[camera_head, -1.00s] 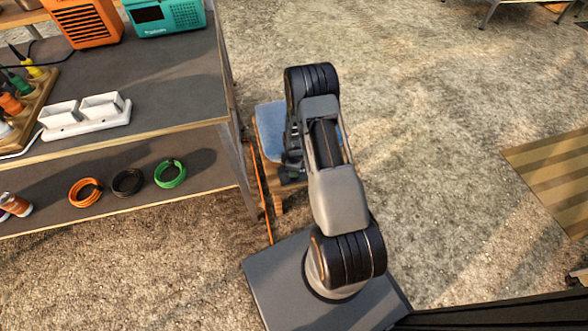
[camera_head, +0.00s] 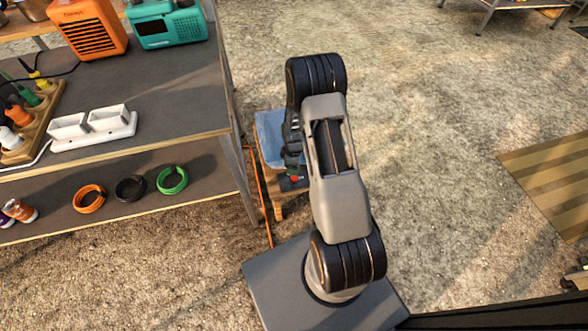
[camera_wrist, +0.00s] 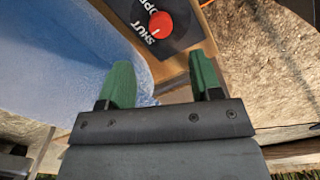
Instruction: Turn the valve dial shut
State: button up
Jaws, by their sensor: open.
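The valve dial is a small red disc (camera_wrist: 161,25) on a black plate (camera_wrist: 178,22) with white lettering, including SHUT and part of another word cut by the top edge. A pale mark shows on the disc; its exact direction is hard to tell. My gripper (camera_wrist: 163,80) is open and empty, its two green fingertips apart. In the wrist view the dial lies beyond the fingertips, not between them. In the head view the red dial (camera_head: 295,178) shows just below my dark gripper, beside my arm. The gripper's fingers are not clear there.
The plate is on a wooden stand (camera_head: 277,211) with a blue surface (camera_head: 268,125). A workbench (camera_head: 185,90) is close on the left, with an orange cable (camera_head: 262,200) hanging between. Open gravel ground (camera_head: 430,120) lies to the right.

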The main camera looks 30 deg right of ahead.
notch_tip(320, 180, up, 6)
jog(key=shift+f+p, duration=0.15)
jog(key=shift+p, duration=0.5)
jog(key=s+a+r+m+t+p, duration=0.1)
jog(key=s+a+r+m+p, duration=0.15)
jog(key=r+p, duration=0.75)
jog(key=s+a+r+m+t+p, duration=0.1)
jog(key=s+a+r+m+p, duration=0.15)
jog(key=r, duration=1.55)
jog(key=s+a+r+m+p, duration=0.25)
jog(key=r+p, duration=0.45)
jog(key=r, duration=0.8)
jog(key=s+a+r+m+t+p, duration=0.1)
jog(key=s+a+r+m+p, duration=0.1)
jog(key=s+r+p, duration=0.5)
notch_tip(320, 180, up, 5)
jog(key=shift+s+a+r+m+t, duration=0.1)
jog(key=shift+s+a+m+t, duration=0.2)
jog(key=shift+s+m, duration=0.35)
jog(key=shift+s, duration=0.1)
